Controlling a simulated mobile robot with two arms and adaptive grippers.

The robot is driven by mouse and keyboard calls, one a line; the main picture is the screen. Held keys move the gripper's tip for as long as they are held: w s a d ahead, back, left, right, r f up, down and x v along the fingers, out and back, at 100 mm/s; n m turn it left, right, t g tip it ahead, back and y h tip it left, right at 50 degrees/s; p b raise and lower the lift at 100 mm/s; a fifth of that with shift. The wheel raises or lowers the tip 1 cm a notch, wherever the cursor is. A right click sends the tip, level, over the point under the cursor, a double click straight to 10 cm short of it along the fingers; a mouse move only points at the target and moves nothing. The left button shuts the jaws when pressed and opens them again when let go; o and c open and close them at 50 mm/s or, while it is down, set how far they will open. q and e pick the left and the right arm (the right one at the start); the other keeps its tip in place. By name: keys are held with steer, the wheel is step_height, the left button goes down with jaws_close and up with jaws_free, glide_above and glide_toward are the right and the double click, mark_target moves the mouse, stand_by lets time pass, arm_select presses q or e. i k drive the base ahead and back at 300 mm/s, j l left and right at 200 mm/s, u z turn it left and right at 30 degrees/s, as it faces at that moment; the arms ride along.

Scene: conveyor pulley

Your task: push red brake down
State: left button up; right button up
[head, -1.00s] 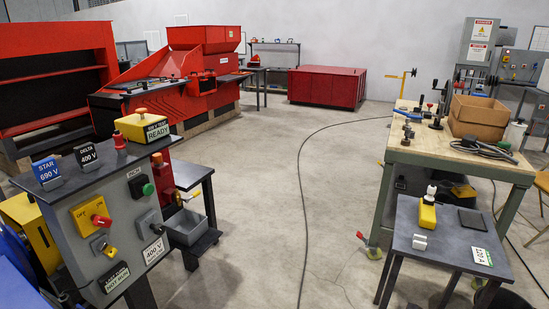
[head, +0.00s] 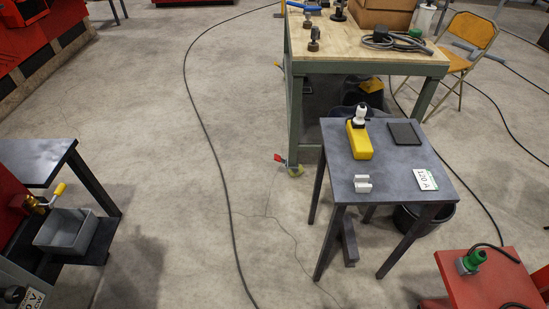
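A small red brake lever (head: 280,164) shows low at the front left leg of the workbench (head: 366,66). Neither of my grippers is in the head view.
A small dark table (head: 395,200) with a yellow device (head: 358,140) stands right of the lever. A red table (head: 490,283) is at the lower right. A black cable (head: 212,140) lies on the floor. The floor left of the workbench is otherwise clear.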

mark_target(277, 157)
steer(key=i+j+z, duration=0.1)
steer(key=z, duration=0.3)
steer(key=i+j+z, duration=0.15)
steer(key=z, duration=0.3)
steer(key=i+j+z, duration=0.1)
steer(key=j+z, duration=0.15)
steer(key=z, duration=0.15)
steer(key=j+z, duration=0.25)
steer(key=z, duration=0.15)
steer(key=i, duration=0.05)
